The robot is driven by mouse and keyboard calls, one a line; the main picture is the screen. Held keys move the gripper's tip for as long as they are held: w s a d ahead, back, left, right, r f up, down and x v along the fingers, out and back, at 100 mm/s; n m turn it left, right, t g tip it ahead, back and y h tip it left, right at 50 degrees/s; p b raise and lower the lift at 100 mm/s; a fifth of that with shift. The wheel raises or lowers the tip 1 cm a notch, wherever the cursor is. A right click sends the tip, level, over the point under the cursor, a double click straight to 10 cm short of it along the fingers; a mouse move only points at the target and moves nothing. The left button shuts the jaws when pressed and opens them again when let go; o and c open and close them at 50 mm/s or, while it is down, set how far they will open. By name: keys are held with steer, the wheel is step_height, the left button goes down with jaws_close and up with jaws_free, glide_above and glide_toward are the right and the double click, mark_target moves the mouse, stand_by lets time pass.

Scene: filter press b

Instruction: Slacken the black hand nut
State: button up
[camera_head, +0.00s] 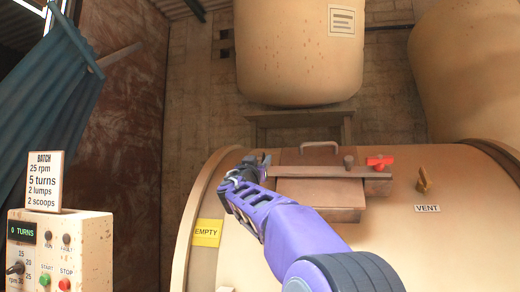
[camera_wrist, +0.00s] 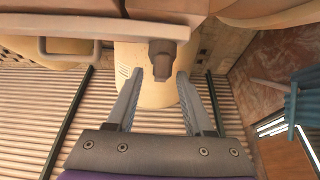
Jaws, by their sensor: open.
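My gripper (camera_head: 246,172) is at the left end of the bar across the drum's hatch. In the wrist view my gripper (camera_wrist: 160,75) is open, with its two fingers apart. A dark brownish block with a short round stub (camera_wrist: 162,56) sits between and just beyond the fingertips, at the bar (camera_wrist: 90,26). I cannot tell whether it is the black hand nut, as its colour looks brown here. The fingers do not visibly grip it. In the head view my gripper hides this spot. A red hand nut (camera_head: 380,163) and a brown stud (camera_head: 348,160) are at the bar's right part.
The hatch (camera_head: 320,192) has a loop handle (camera_head: 319,146) behind the bar. A control box (camera_head: 75,243) with a sign is at lower left.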

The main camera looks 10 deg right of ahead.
steer(key=shift+p+x, duration=0.45)
steer(key=shift+x, duration=0.65)
jaws_close()
